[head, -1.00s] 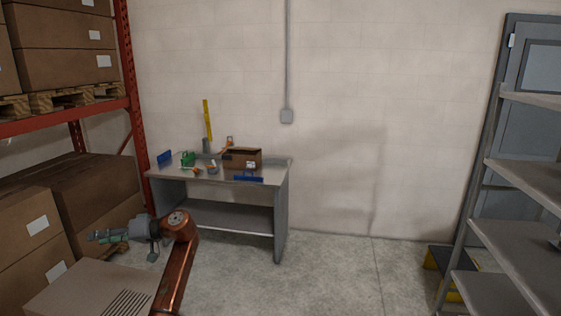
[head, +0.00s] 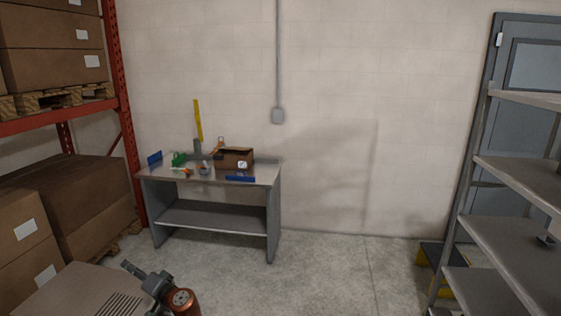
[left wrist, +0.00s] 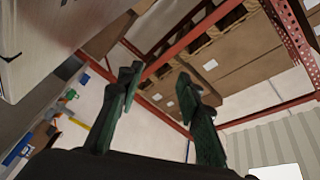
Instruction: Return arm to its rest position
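My left arm's orange link (head: 183,300) shows at the bottom of the head view, left of centre. My left gripper (head: 126,266) is in front of it, low, pointing up and to the left, short of the workbench and apart from it. In the left wrist view its two dark green fingers (left wrist: 160,76) stand apart with nothing between them, so it is open and empty. My right arm and right gripper are not in view.
A grey workbench (head: 210,217) with tools and an open cardboard box (head: 234,158) stands against the wall. An orange rack with large cartons (head: 75,205) is on the left. Grey shelves (head: 510,240) and a yellow step (head: 433,255) are on the right. The middle floor is clear.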

